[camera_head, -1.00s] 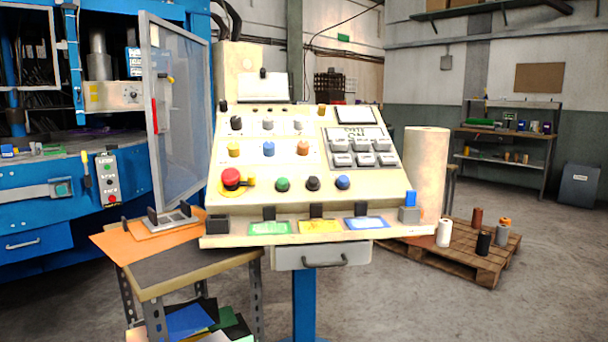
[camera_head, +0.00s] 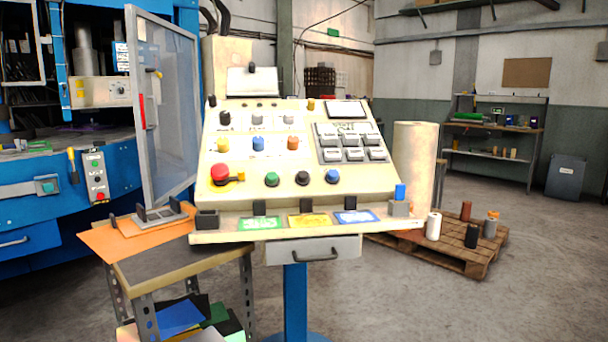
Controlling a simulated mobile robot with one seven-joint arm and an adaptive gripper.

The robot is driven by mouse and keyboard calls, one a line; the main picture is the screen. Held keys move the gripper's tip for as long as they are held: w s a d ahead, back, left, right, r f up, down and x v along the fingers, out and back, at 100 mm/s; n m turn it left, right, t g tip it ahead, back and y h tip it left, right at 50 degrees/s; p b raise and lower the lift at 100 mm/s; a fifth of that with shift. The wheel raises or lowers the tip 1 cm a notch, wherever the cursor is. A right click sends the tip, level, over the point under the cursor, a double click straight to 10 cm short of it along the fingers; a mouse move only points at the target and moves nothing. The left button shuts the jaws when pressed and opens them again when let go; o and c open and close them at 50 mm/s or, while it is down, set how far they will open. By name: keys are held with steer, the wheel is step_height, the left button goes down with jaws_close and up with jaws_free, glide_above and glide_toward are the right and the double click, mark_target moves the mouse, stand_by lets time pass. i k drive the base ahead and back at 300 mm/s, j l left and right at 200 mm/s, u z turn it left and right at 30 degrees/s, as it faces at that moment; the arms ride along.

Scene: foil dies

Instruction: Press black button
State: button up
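The black button (camera_head: 302,178) is a small round knob in the lower row of the sloped cream control panel (camera_head: 350,188). It sits between a green button (camera_head: 272,179) on its left and a blue button (camera_head: 332,176) on its right. A large red mushroom button (camera_head: 221,174) is further left in the same row. Another black knob (camera_head: 225,118) is at the panel's upper left. Nothing covers the black button. My gripper is not in view.
A side table (camera_head: 185,262) with orange sheets stands left of the panel. A blue machine with an open clear door (camera_head: 165,110) is behind it. A pallet (camera_head: 460,258) with several rolls lies at right. The floor in front at right is clear.

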mark_target(303, 176)
steer(key=j+z, duration=0.1)
steer(key=z, duration=0.35)
steer(key=i+j+z, duration=0.15)
steer(key=z, duration=0.25)
steer(key=j+z, duration=0.15)
steer(key=z, duration=0.3)
steer(key=j+z, duration=0.3)
steer(key=j, duration=0.25)
steer(key=j+z, duration=0.3)
steer(key=j, duration=0.75)
steer(key=k+j, duration=0.1)
steer(key=j, duration=0.45)
steer(key=z, duration=0.05)
